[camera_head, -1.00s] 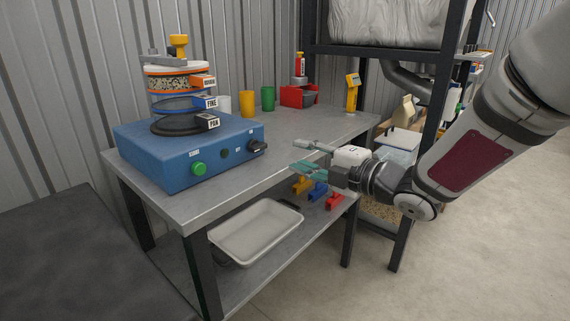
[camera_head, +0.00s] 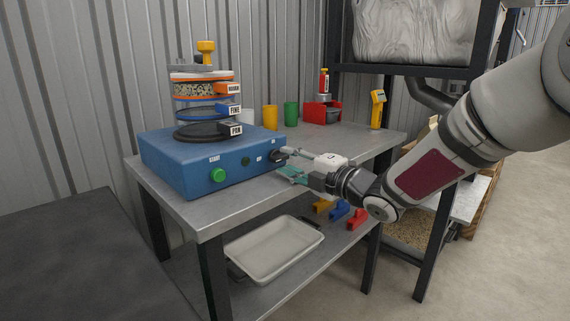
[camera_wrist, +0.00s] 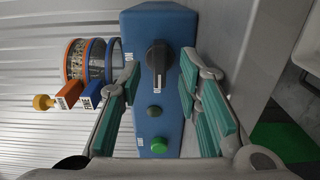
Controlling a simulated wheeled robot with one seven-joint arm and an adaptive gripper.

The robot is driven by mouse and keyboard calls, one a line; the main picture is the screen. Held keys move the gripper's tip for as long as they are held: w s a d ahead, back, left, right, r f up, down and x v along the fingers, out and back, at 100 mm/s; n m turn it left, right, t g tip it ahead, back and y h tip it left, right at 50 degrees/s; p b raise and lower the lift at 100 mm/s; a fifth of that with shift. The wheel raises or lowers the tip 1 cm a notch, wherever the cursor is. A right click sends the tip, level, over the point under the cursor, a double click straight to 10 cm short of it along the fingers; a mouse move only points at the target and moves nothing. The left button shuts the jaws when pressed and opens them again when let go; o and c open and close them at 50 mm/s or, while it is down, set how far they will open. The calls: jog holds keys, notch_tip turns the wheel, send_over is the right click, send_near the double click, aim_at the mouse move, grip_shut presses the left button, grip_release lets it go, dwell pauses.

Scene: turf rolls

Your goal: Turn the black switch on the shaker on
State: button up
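The blue shaker base (camera_head: 180,160) stands on the metal table and carries a stack of sieves. Its black switch (camera_head: 279,155) is a knob at the right end of the front panel. In the wrist view the black switch (camera_wrist: 158,58) shows ahead, between the two teal-padded fingers. My gripper (camera_head: 288,163) is open and close to the switch, with no visible contact. A green button (camera_head: 217,175) is at the panel's left and also shows in the wrist view (camera_wrist: 159,146).
The sieve stack (camera_head: 203,90) rises above the shaker. Yellow (camera_head: 270,118) and green (camera_head: 291,113) cups and a red bin (camera_head: 323,113) stand behind on the table (camera_head: 350,150). A white tray (camera_head: 275,250) and colored clamps sit on the lower shelf.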

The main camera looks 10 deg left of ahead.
jog(key=shift+x, duration=1.1)
grip_shut()
